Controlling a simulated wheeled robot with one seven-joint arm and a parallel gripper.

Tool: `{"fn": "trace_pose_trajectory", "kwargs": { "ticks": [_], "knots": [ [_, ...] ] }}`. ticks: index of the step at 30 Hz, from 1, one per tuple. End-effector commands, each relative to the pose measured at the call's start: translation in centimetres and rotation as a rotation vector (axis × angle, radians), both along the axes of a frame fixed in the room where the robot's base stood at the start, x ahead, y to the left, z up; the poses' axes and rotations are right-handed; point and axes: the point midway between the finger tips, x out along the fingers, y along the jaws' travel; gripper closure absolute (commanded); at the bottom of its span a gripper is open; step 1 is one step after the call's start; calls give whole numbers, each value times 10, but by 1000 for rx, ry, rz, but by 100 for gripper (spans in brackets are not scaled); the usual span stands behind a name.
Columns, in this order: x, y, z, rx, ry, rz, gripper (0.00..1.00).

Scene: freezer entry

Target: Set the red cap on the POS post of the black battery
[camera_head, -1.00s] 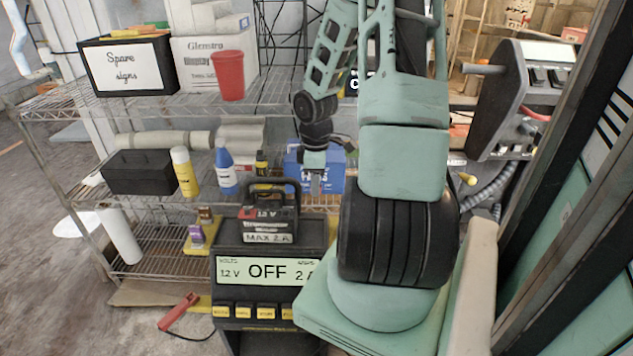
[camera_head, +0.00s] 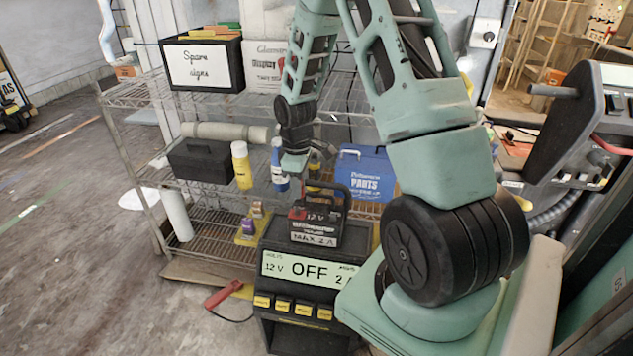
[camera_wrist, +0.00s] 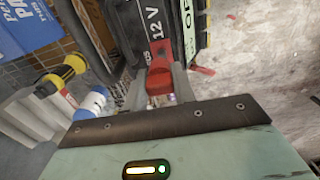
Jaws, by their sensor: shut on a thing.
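The black battery (camera_head: 318,229) with its carrying handle stands upright on top of the charger. A red patch (camera_head: 298,213) marks its top left corner, beside the 12 V label. My gripper (camera_head: 296,194) is right above that corner, pointing down. In the wrist view, my gripper (camera_wrist: 162,78) is shut on the red cap (camera_wrist: 160,83), between its two fingers. The battery's face (camera_wrist: 143,22) and its red patch (camera_wrist: 160,49) lie just beyond the cap. The post is hidden, and I cannot tell whether the cap touches it.
The charger (camera_head: 268,283) reads OFF, with yellow buttons below. Behind it, a wire shelf (camera_head: 205,260) holds a black toolbox (camera_head: 205,162), a yellow bottle (camera_head: 242,165), a blue bottle (camera_head: 279,167) and a blue parts box (camera_head: 366,174). A red clamp (camera_head: 222,295) lies low at left.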

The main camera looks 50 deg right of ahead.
Motion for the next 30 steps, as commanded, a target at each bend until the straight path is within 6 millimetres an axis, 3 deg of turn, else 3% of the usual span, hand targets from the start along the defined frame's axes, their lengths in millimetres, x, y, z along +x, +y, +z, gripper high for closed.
{"fn": "trace_pose_trajectory", "kwargs": {
  "ticks": [20,30],
  "knots": [
    [5,5,3,-3,-1,2,95],
    [5,5,-26,-2,-1,1,95]
  ]
}}
